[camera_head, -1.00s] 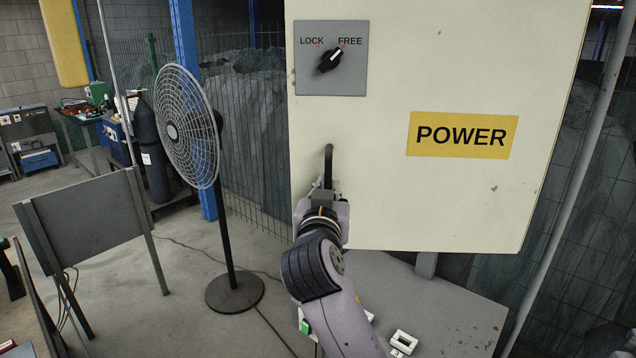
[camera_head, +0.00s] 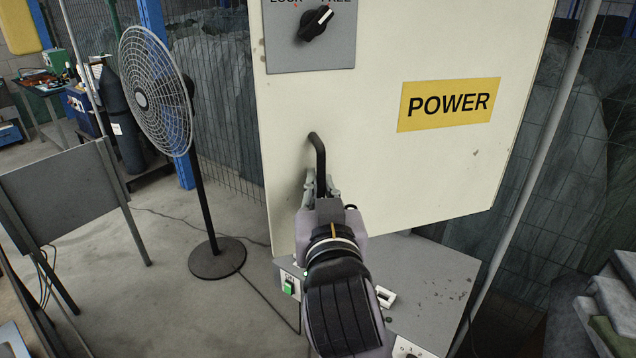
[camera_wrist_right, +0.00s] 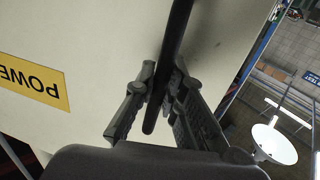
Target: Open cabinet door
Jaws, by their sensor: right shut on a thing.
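The cream cabinet door (camera_head: 380,170) stands in the middle of the head view with a yellow POWER label (camera_head: 448,104). A black bar handle (camera_head: 319,158) is mounted near its left edge. My right gripper (camera_head: 318,185) is shut on the lower part of the handle. In the right wrist view the fingers (camera_wrist_right: 160,95) lie on both sides of the black handle (camera_wrist_right: 172,60), close to the door face. A rotary knob (camera_head: 315,22) marked LOCK and FREE sits above, its pointer toward FREE. My left gripper is not in view.
A pedestal fan (camera_head: 157,92) stands left of the cabinet, its base (camera_head: 217,258) on the floor. A grey board on legs (camera_head: 65,190) is farther left. A grey box (camera_head: 430,290) with a green switch sits below the door. Floor between board and fan is open.

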